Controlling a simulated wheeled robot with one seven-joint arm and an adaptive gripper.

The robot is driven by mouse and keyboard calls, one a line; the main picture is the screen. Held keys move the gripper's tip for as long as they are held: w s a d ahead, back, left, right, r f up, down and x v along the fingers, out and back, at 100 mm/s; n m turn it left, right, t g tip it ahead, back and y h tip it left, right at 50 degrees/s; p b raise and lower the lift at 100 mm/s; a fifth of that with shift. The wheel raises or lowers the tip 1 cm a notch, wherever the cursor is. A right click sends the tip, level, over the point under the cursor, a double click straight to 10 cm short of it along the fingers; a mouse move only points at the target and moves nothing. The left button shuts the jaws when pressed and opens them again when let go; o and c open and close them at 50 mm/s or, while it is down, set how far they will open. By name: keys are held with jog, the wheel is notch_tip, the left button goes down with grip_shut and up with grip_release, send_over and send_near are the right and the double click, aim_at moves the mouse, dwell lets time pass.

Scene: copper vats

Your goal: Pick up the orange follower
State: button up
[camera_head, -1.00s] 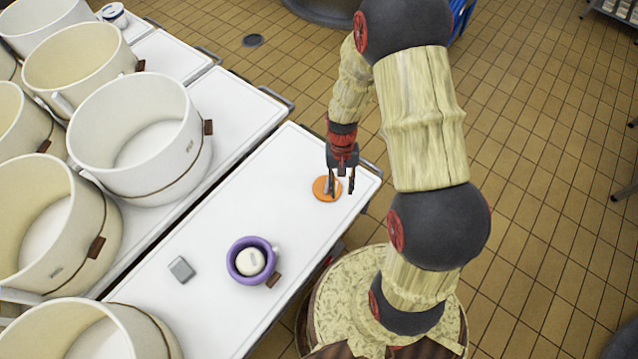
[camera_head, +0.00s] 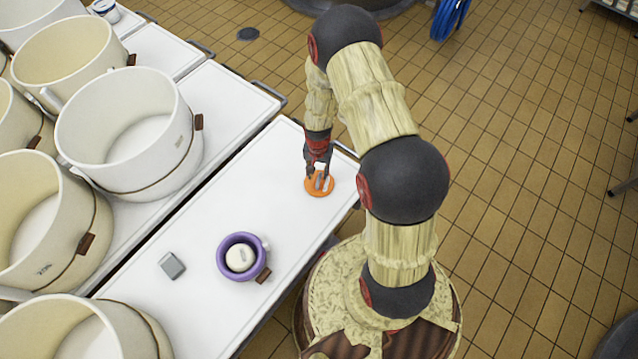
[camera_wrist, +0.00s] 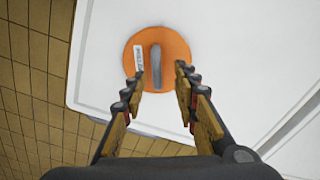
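The orange follower (camera_head: 313,189) is a flat round disc with a pale upright grip on top. It lies on the white table (camera_head: 222,212) near its right end. In the wrist view the follower (camera_wrist: 179,50) shows its grey bar handle and a small white label. My gripper (camera_wrist: 160,74) is open. Its two fingers are apart, on either side of the handle in the picture and near the disc's lower edge.
A purple pot (camera_head: 223,263) with a white round item inside stands on the same table. A small grey block (camera_head: 172,265) lies left of it. Large cream vats (camera_head: 120,185) line the left side. The table between follower and purple pot is clear.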

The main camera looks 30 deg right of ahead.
aim_at(319, 177)
jog(key=f+b, duration=0.1)
jog(key=f, duration=0.3)
jog(key=shift+s, duration=0.2)
jog(key=shift+c, duration=1.4)
grip_shut()
jog(key=shift+r, duration=0.1)
